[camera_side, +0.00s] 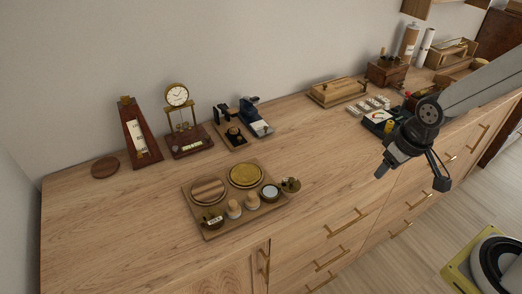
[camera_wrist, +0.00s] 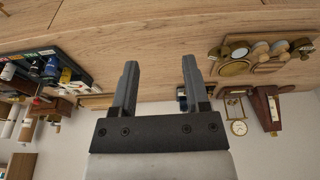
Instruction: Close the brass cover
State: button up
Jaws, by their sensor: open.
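A wooden board (camera_side: 222,223) on the cabinet top carries a large round brass disc (camera_side: 245,174), a striped wooden disc (camera_side: 208,191), two pale knobs and small brass pieces. At its right end a small brass piece (camera_side: 291,185) stands beside a pale-faced round piece (camera_side: 270,193). I cannot tell for sure which brass part is the cover. In the wrist view the brass disc (camera_wrist: 235,68) and pale round piece (camera_wrist: 240,53) show at upper right. My gripper (camera_side: 411,178) is open and empty, well to the right of the board; its fingers (camera_wrist: 160,65) are apart.
A metronome (camera_side: 139,132), clock (camera_side: 184,119) and blue-and-black device (camera_side: 256,117) stand behind the board. A wooden box (camera_side: 338,91) and several small items lie behind my gripper. Bare wood lies between the board and my gripper.

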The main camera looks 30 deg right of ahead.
jog(key=w+a+n+g, duration=0.1)
jog(key=w+a+n, duration=0.4)
jog(key=w+n, duration=0.45)
jog(key=n+g, duration=0.2)
jog(key=n, duration=1.1)
send_over(292, 178)
jog(key=shift+a+f+m, duration=0.1)
jog(key=shift+f+m, duration=0.15)
jog(key=shift+f, duration=1.7)
jog(key=shift+f, duration=0.1)
jog(key=shift+s+f, duration=0.1)
jog(key=shift+f, duration=3.7)
grip_shut()
